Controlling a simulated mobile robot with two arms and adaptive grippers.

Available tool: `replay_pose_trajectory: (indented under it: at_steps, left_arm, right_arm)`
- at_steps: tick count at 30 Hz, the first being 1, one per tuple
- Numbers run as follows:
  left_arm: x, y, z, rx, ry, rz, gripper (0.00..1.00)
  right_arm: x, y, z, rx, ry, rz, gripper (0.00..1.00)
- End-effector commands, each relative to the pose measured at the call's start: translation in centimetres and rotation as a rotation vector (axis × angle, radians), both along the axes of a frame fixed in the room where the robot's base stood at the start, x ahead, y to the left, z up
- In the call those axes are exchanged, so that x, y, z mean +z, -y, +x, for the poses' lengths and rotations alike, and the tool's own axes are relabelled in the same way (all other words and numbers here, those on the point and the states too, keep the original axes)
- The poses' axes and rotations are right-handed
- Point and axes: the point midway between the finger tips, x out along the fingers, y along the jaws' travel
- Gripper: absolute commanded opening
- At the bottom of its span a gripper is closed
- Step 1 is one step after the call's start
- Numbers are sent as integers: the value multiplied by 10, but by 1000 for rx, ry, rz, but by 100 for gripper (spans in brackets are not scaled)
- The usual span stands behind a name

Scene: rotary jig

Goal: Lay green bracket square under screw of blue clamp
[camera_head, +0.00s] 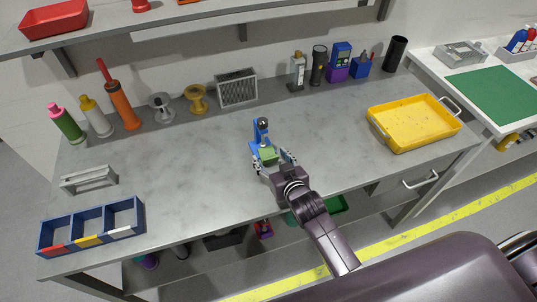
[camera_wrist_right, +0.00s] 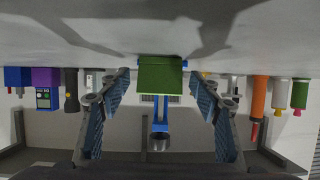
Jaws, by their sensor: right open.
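The blue clamp (camera_head: 256,131) stands on the grey workbench with its dark screw on top. It also shows in the wrist view (camera_wrist_right: 159,113), upside down, with the round screw knob (camera_wrist_right: 160,142). The green bracket (camera_head: 268,153) is at the near side of the clamp, low down, and in the wrist view (camera_wrist_right: 161,76) it covers part of the clamp. Whether it lies squarely under the screw is hidden. My right gripper (camera_head: 272,160) is open at the bracket, its fingers (camera_wrist_right: 160,80) apart on either side with gaps visible. My left gripper is not in view.
A yellow tray (camera_head: 377,123) stands at the right of the bench, a blue divided bin (camera_head: 92,211) and a grey rack (camera_head: 88,179) at the left. Bottles, spools and tools line the back edge. The bench around the clamp is clear.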

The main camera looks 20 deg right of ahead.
Motion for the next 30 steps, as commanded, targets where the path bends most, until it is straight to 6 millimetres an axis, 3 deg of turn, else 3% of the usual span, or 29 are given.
replay_pose_trajectory:
  at_steps: [8, 21, 30]
  left_arm:
    - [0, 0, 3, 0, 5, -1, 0]
    - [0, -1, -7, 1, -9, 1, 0]
    - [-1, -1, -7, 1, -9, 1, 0]
  right_arm:
    - [-1, 0, 2, 0, 0, 0, 57]
    - [0, 0, 2, 0, 1, 0, 9]
    - [1, 0, 0, 0, 2, 0, 8]
